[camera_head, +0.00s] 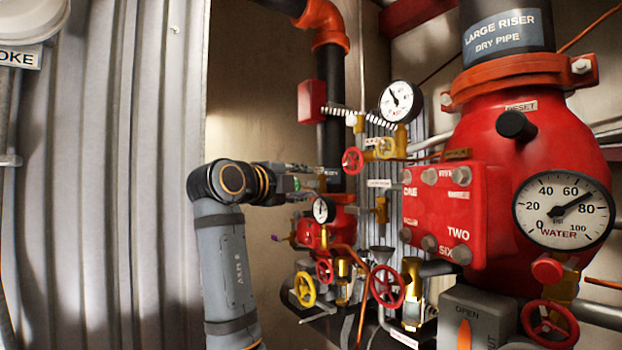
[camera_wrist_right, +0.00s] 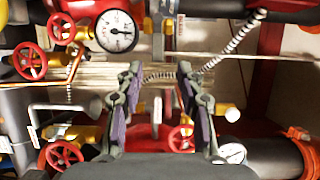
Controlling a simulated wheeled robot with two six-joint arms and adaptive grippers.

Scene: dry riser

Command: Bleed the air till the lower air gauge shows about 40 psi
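My right gripper (camera_head: 316,180) reaches in front of the pipework in the head view. In the right wrist view its two fingers (camera_wrist_right: 160,100) stand apart with a gap between them. Small valve parts and a red handwheel (camera_wrist_right: 180,138) show behind the gap; I cannot tell that anything is touched. A small white gauge (camera_head: 324,210) sits just below the gripper; its reading is too small to tell. A higher white gauge (camera_head: 400,101) has its needle toward the upper left. The large WATER gauge (camera_head: 563,210) reads about 75. My left gripper is out of view.
Red handwheels (camera_head: 387,286) and a yellow handwheel (camera_head: 304,289) crowd the space below the gripper. A red panel (camera_head: 440,215) and the large red riser valve (camera_head: 530,140) stand to the right. Corrugated wall (camera_head: 110,170) fills the left.

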